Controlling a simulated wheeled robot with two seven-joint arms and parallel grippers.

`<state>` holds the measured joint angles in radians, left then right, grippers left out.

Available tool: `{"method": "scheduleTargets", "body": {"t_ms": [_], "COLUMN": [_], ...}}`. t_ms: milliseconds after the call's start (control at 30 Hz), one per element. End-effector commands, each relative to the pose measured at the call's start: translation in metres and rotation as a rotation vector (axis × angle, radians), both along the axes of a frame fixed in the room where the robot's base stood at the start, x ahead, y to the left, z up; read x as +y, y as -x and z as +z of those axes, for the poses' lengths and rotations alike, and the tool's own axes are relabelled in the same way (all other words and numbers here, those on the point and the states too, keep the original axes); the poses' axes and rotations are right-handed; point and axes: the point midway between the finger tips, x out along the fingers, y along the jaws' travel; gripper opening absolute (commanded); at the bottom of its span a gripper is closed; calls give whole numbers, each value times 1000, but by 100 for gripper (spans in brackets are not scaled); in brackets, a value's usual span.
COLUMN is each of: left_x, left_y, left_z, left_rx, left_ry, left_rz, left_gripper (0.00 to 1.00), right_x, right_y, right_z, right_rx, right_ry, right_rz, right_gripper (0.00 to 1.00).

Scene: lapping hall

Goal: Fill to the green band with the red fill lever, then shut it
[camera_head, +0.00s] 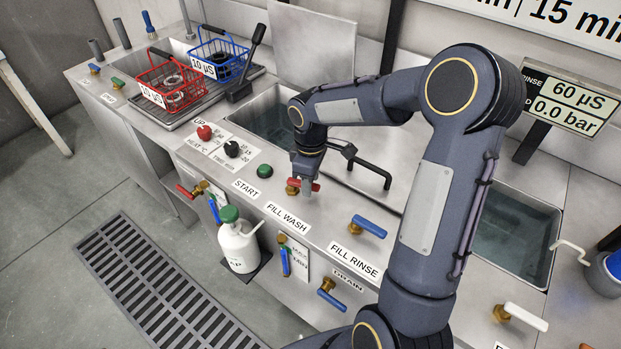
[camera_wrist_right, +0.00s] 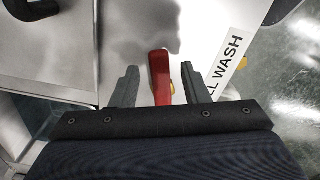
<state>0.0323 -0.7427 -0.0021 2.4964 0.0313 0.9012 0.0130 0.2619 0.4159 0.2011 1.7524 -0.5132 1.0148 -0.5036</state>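The red fill lever (camera_head: 315,187) sits on a brass valve by the FILL WASH label (camera_head: 287,217). My right gripper (camera_head: 304,180) is down over it. In the right wrist view, the red lever (camera_wrist_right: 160,76) stands between the two open fingers (camera_wrist_right: 160,88), with a gap showing on each side. The wash basin (camera_head: 251,113) behind holds grey-green liquid and is partly hidden by my right arm. I cannot make out a green band in it. My left gripper is not in view.
A blue lever (camera_head: 369,227) is at FILL RINSE, near a second basin (camera_head: 530,215). Red (camera_head: 152,97) and blue (camera_head: 203,68) baskets stand at the back left. A black bent handle (camera_head: 372,173) is close behind my gripper. A white bottle (camera_head: 238,247) stands in front.

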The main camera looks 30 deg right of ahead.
Motion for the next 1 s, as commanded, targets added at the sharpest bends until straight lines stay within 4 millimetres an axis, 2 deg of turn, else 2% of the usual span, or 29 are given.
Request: {"method": "scheduleTargets", "body": {"t_ms": [333, 700, 833, 1000], "left_x": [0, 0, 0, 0], "left_y": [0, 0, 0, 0], "left_z": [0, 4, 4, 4], "left_rx": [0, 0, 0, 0], "left_ry": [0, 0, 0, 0], "left_rz": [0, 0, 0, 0], "left_gripper": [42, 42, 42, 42], "right_x": [0, 0, 0, 0], "right_y": [0, -1, 0, 0], "right_z": [5, 64, 75, 78], "right_rx": [-1, -4, -1, -1], "right_ry": [0, 0, 0, -1], "right_rz": [-1, -1, 0, 0], "right_gripper": [42, 42, 42, 42]}}
